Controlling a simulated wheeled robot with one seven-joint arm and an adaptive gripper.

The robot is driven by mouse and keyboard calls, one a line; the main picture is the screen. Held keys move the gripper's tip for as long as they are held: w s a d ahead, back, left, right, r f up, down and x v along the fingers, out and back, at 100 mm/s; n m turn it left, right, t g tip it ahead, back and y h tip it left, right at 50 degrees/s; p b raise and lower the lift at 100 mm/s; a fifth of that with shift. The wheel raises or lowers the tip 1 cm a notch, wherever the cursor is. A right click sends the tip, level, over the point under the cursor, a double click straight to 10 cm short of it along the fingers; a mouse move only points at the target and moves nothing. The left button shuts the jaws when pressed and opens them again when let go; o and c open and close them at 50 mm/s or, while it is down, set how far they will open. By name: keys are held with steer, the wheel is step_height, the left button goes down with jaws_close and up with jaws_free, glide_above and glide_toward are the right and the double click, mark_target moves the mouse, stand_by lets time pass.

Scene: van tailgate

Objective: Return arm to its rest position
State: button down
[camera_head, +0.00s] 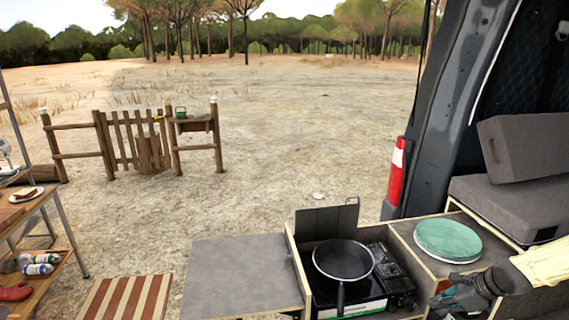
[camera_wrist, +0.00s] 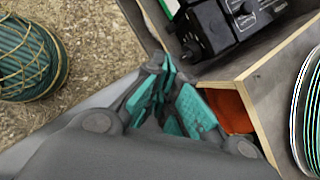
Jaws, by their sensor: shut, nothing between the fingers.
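My gripper (camera_head: 446,298) is at the lower right of the head view, at the end of my arm, beside the van's kitchen unit. The wrist view shows its teal finger pads (camera_wrist: 178,98) close together with nothing held between them. The gripper is near a wooden edge (camera_wrist: 262,75) of the unit, and I cannot tell whether it touches it. An orange-red thing (camera_wrist: 229,112) shows partly behind the fingers.
A black pan (camera_head: 343,260) sits on the camp stove (camera_head: 393,277). Green plates (camera_head: 447,240) are stacked on the unit's right side. A grey board (camera_head: 240,275) extends left. A green rope-bound cylinder (camera_wrist: 28,60) stands on the ground in the wrist view. A wooden table (camera_head: 40,203) is far left.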

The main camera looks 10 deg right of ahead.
steer(key=s+a+f+n+g+h+b, duration=0.1)
steer(key=s+a+f+n+g+h, duration=0.1)
steer(key=s+a+f+n, duration=0.55)
steer(key=s+a+f+n+g+h+b, duration=0.1)
steer(key=s+a+f+n+h, duration=0.15)
steer(key=a+f+n, duration=0.55)
steer(key=s+a+f+n, duration=0.3)
steer(key=s+f, duration=0.1)
steer(key=s, duration=0.3)
steer(key=s+a+f+n+g+b, duration=0.1)
steer(key=s+a+f+n, duration=0.2)
steer(key=s, duration=0.3)
steer(key=s+a+f+n+g, duration=0.1)
steer(key=s+a+f+n, duration=0.3)
steer(key=s, duration=0.3)
steer(key=shift+s+a+f, duration=0.3)
steer(key=shift+a+f, duration=0.35)
steer(key=shift+a, duration=0.1)
